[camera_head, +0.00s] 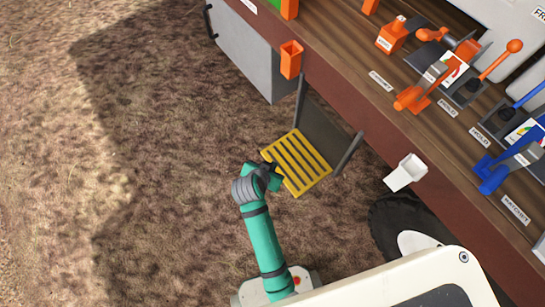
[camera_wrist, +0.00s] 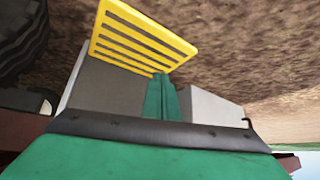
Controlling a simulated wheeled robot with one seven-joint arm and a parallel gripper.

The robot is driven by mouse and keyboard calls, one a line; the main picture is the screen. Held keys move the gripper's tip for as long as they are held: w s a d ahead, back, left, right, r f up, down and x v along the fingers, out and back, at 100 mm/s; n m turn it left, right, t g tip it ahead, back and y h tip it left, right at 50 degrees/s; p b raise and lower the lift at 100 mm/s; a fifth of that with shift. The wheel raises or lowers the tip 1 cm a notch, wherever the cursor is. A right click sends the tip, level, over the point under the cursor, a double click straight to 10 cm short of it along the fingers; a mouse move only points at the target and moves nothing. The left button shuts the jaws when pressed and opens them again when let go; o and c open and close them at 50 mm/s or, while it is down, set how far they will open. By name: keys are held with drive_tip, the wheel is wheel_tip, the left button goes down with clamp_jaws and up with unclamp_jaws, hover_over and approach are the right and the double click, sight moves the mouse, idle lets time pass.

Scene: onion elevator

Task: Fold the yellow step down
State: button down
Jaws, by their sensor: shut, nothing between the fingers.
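The yellow slatted step (camera_head: 311,176) juts out roughly level from the bottom of a grey panel (camera_head: 322,130) below the deck edge. In the wrist view the step (camera_wrist: 145,37) appears at the top, at an angle to the grey panel (camera_wrist: 105,92). My gripper (camera_head: 271,167) is at the step's outer left edge in the head view. In the wrist view my gripper (camera_wrist: 161,82) is shut and empty, its tips close to the step's edge. I cannot tell whether they touch it.
The wooden deck (camera_head: 345,65) carries orange and blue levers. An orange holder (camera_head: 291,59) and a white holder (camera_head: 406,172) hang on its edge. A grey box (camera_head: 250,55) is at upper left, a wheel (camera_head: 390,220) at lower right. Open dirt lies left.

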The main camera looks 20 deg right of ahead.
drive_tip(key=w+a+r+m+g, duration=0.1)
drive_tip(key=w+r+m+g, duration=0.3)
drive_tip(key=w+r+m, duration=0.15)
drive_tip(key=shift+s+a+f+x, duration=0.2)
drive_tip(key=shift+a+x, duration=0.15)
drive_tip(key=shift+x, duration=1.7)
drive_tip(key=shift+s+a+f+x, duration=0.2)
drive_tip(key=shift+a+x, duration=0.2)
drive_tip(key=shift+x, duration=1.65)
drive_tip(key=shift+s+a+f+x, duration=0.25)
drive_tip(key=shift+a+x, duration=0.1)
drive_tip(key=shift+x, duration=1.7)
drive_tip(key=shift+w, duration=0.1)
